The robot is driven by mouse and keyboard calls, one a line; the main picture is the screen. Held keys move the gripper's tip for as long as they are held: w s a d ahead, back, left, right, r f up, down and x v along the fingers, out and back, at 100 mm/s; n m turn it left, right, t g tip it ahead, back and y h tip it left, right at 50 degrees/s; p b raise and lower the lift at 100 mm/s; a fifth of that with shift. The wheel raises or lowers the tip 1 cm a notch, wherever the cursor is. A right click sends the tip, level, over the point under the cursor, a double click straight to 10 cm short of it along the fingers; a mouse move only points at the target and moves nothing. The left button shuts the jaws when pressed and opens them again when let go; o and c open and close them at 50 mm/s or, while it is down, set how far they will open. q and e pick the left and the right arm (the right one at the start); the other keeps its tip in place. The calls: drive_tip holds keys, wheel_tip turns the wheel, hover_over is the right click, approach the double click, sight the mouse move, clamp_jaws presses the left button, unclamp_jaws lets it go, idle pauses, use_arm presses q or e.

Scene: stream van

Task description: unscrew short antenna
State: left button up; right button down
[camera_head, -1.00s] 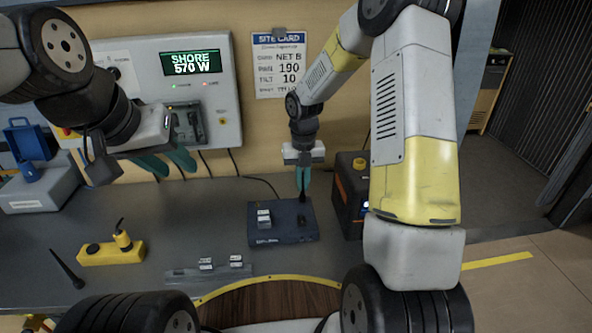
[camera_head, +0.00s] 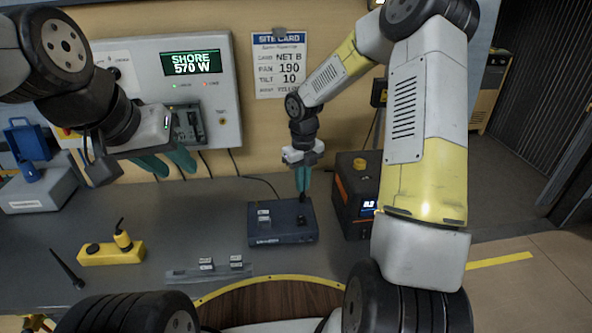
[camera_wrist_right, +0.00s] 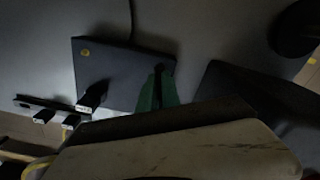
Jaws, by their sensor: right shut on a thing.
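My right gripper (camera_head: 303,182) points straight down over the right part of a dark blue box (camera_head: 265,240) on the bench. Its green fingers are shut on the short antenna, whose dark lower end (camera_head: 301,216) shows just below them, close to the box's top. In the right wrist view the green fingers (camera_wrist_right: 157,90) stand at the edge of the box (camera_wrist_right: 115,62) and hide most of the antenna. My left gripper (camera_head: 167,163) hangs at the left before the wall panel, its green fingers apart and empty.
A black and orange unit (camera_head: 357,190) stands close to the right of the box. A yellow holder (camera_head: 112,254) and a loose black rod (camera_head: 66,268) are at the left. Small labelled blocks (camera_head: 206,264) lie in front. The bench between them is clear.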

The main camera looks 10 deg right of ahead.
drive_tip(key=shift+s+f+n, duration=0.1)
drive_tip(key=shift+n, duration=0.2)
drive_tip(key=shift+d+n, duration=0.1)
drive_tip(key=shift+n, duration=0.2)
drive_tip(key=shift+f+n, duration=0.1)
drive_tip(key=shift+n, duration=1.1)
drive_tip(key=shift+r, duration=0.2)
drive_tip(key=c, duration=1.6)
unclamp_jaws()
